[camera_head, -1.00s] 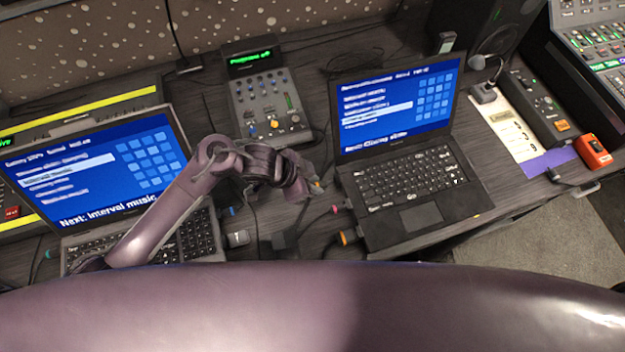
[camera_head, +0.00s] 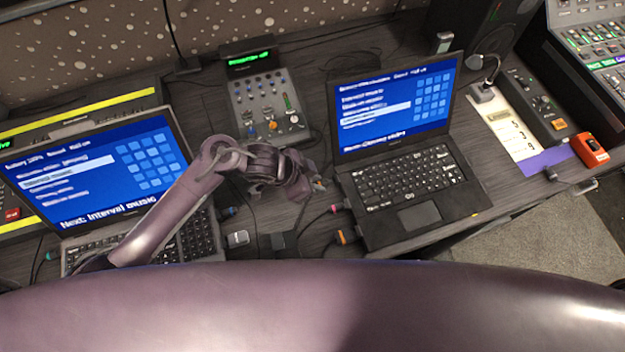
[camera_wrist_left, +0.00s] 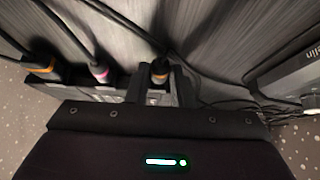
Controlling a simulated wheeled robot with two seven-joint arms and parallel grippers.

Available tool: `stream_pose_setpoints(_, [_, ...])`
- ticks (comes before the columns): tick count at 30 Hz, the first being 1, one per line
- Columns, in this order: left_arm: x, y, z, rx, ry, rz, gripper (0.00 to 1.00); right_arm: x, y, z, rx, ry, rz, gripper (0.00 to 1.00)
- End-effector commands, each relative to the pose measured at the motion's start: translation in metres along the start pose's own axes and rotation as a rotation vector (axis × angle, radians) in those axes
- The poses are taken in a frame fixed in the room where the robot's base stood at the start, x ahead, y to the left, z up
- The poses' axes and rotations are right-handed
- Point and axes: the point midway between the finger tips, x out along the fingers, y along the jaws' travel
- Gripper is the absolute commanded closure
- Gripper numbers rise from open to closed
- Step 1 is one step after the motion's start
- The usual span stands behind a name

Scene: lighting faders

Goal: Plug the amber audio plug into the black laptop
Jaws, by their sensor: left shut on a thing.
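The black laptop (camera_head: 450,212) stands open on the right half of the desk, its screen lit blue. My left gripper (camera_head: 318,184) is just off its left side, toward the back. It is shut on the amber audio plug (camera_wrist_left: 160,72), which shows between the fingers in the left wrist view with its cable running up. Whether the plug's tip touches the laptop's side is hidden. A pink plug (camera_wrist_left: 98,72) and an orange plug (camera_wrist_left: 42,66) sit at that same side, nearer the front. My right gripper is not in view.
A second laptop (camera_head: 95,170) stands open at the left, under my left arm. A small mixer (camera_head: 268,105) stands behind the gripper. Loose cables and a dark box (camera_head: 284,241) lie between the laptops. A lamp and an orange device (camera_head: 590,150) are at the right.

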Motion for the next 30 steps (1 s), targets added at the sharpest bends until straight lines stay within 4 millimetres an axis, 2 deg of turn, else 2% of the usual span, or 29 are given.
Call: stream_pose_setpoints(30, [0.0057,0.0005,-0.0083,0.000,0.000,0.000,1.00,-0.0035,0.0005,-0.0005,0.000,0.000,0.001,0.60])
